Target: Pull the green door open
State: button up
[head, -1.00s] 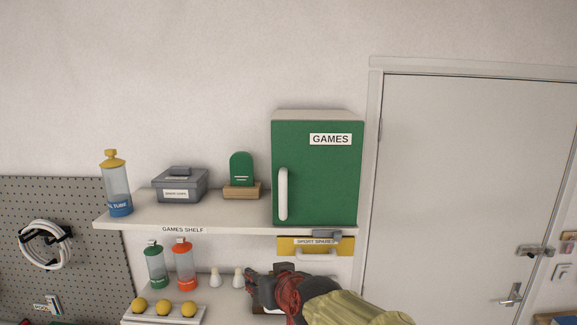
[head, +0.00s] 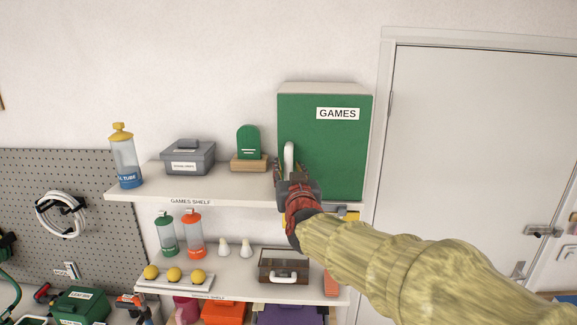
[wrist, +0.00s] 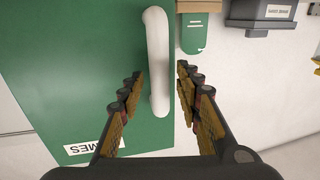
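The green door (head: 338,145) is the front of a cabinet labelled GAMES on the upper shelf, and it looks shut. Its white vertical handle (head: 289,158) is at the door's left side; my gripper hides its lower part in the head view. In the wrist view the green door (wrist: 75,85) fills the left side, and the white handle (wrist: 157,60) reaches down between my fingers. My gripper (head: 294,170) is open, with one finger on each side of the handle (wrist: 158,85). A gap shows on both sides, so the fingers do not appear to touch it.
The games shelf (head: 150,193) also holds a green-backed item on a wooden base (head: 248,150), a grey box (head: 188,157) and a tube with a yellow cap (head: 124,158). A lower shelf (head: 225,275) holds bottles, balls and a case. A white room door (head: 475,150) stands to the right.

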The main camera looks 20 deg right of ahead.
jog(key=shift+w, duration=0.5)
jog(key=c, duration=0.3)
grip_shut()
dwell(0.4)
